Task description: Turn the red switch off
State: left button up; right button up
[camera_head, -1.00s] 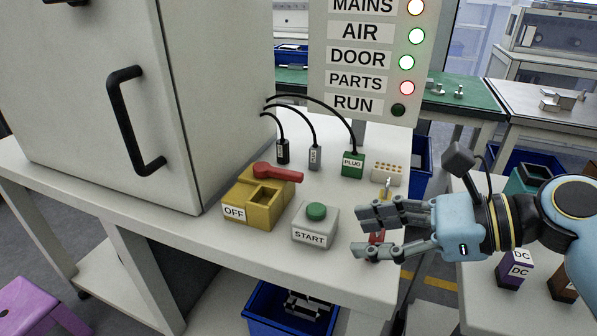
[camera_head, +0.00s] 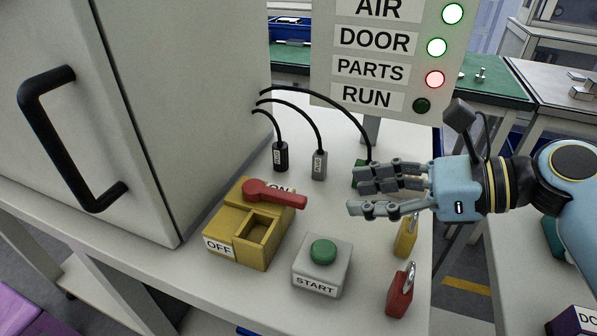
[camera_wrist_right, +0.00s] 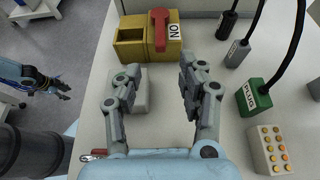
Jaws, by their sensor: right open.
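The red switch (camera_head: 275,194) is a red lever on a yellow box (camera_head: 228,225) with an OFF label at its front left and an ON label at its back. The lever lies across the box near the ON label, its free end pointing right. It also shows in the right wrist view (camera_wrist_right: 160,28), beyond my fingertips. My right gripper (camera_head: 352,193) is open and empty, to the right of the lever and apart from it. In the right wrist view its two fingers (camera_wrist_right: 158,78) are spread, with the START box partly behind the left one. My left gripper is not in the head view; a blue arm part shows at the wrist view's left.
A grey START box with a green button (camera_head: 323,251) stands in front of the switch. A yellow padlock (camera_head: 405,238) and red padlock (camera_head: 400,293) are at right. Black, grey and green plugs (camera_wrist_right: 254,98) with cables stand behind. A large cabinet (camera_head: 170,100) borders the left.

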aim_at(297, 197)
jog(key=b+x, duration=0.1)
jog(key=x, duration=0.8)
jog(key=shift+w+a, duration=0.1)
jog(key=shift+w+a+f, duration=0.1)
jog(key=shift+w+a, duration=0.05)
jog(key=shift+a, duration=0.2)
jog(key=shift+w+a+f, duration=0.15)
jog(key=shift+a, duration=0.2)
jog(key=c, duration=0.3)
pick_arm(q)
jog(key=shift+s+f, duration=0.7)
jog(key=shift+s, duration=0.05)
pick_arm(e)
grip_shut()
